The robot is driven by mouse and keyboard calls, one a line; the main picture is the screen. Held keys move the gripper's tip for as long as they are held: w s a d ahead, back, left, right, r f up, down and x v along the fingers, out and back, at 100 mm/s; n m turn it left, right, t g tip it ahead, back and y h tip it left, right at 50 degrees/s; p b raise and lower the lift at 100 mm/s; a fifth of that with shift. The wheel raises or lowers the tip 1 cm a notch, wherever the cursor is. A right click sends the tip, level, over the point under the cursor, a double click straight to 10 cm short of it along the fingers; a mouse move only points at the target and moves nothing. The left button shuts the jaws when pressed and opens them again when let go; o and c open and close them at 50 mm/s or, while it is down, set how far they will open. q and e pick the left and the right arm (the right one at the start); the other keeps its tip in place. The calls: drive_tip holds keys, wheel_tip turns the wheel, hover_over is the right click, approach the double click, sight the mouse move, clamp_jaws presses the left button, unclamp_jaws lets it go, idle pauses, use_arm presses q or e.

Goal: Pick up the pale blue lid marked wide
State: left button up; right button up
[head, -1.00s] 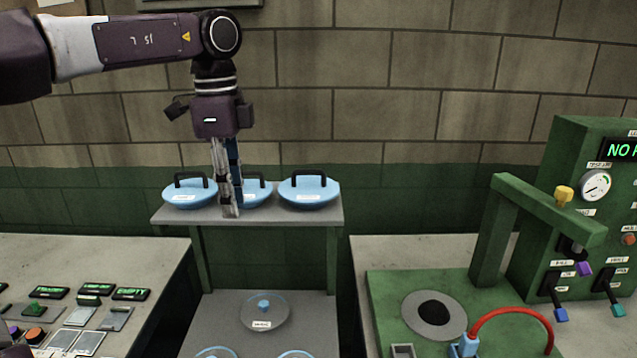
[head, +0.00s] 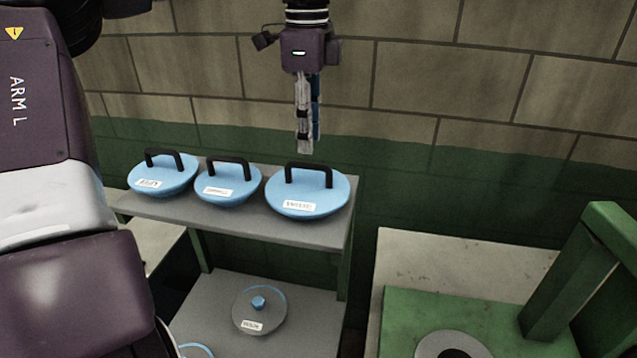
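Three pale blue lids with black handles sit in a row on the upper grey shelf. The right-hand lid (head: 307,196) is the largest; its white label is too blurred to read surely as wide. The middle lid (head: 229,190) and left lid (head: 162,180) are smaller, also with blurred labels. My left gripper (head: 306,146) hangs fingers down, just above the right-hand lid's handle in the picture, apparently apart from it. Its fingers overlap edge-on, so their gap does not show. No lid hangs from it. My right gripper is out of view.
The upper shelf (head: 266,223) stands before a brick wall. A grey disc with a blue knob (head: 259,311) lies on the lower shelf. A green fixture (head: 583,270) stands on the right-hand bench. My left arm covers the left side.

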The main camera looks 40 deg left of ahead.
sight(308, 165)
use_arm(q)
drive_tip(key=shift+s+f+p, duration=0.3)
drive_tip(key=shift+f+p, duration=0.1)
drive_tip(key=shift+f, duration=0.15)
drive_tip(key=shift+s+f+p, duration=0.25)
drive_tip(key=shift+f+p, duration=0.1)
drive_tip(key=shift+f, duration=0.2)
drive_tip(key=f+p, duration=0.1)
drive_tip(key=f, duration=0.1)
drive_tip(key=f+p, duration=0.1)
drive_tip(key=f, duration=0.1)
drive_tip(key=shift+w+d+f, duration=0.1)
drive_tip(key=shift+w, duration=0.3)
drive_tip(key=shift+f, duration=0.15)
drive_tip(key=shift+s, duration=0.15)
drive_tip(key=shift+c, duration=0.9)
drive_tip(key=c, duration=0.5)
clamp_jaws()
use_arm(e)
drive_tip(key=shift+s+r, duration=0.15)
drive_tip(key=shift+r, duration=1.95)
